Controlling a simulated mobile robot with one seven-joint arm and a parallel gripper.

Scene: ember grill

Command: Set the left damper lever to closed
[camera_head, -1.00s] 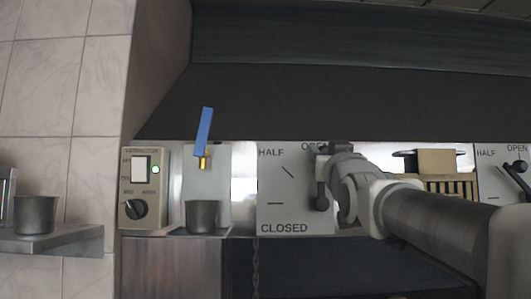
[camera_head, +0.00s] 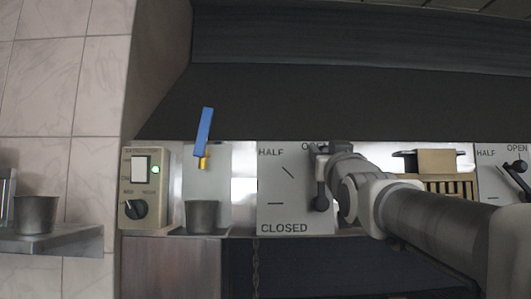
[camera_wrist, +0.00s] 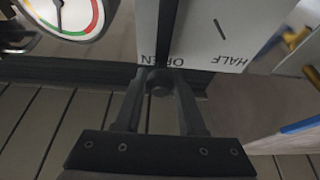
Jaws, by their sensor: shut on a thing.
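The left damper panel (camera_head: 283,190) is a pale plate marked HALF, OPEN and CLOSED. Its dark lever (camera_head: 320,190) pivots at the plate's right side and points up toward OPEN. My gripper (camera_head: 322,149) is at the lever's upper end, and my arm comes in from the right, hiding part of the OPEN label. In the wrist view the picture is upside down; my gripper (camera_wrist: 161,82) has its two fingers closed in on the lever's round dark end, just by the OPEN label. The dark lever bar (camera_wrist: 168,30) runs away from it over the panel (camera_wrist: 215,30).
A second damper panel (camera_head: 488,182) with its own lever stands at far right. Left of the left panel are a metal cup (camera_head: 202,217), a blue-handled tap (camera_head: 204,130) and a control box (camera_head: 146,188). A round gauge (camera_wrist: 65,15) shows in the wrist view.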

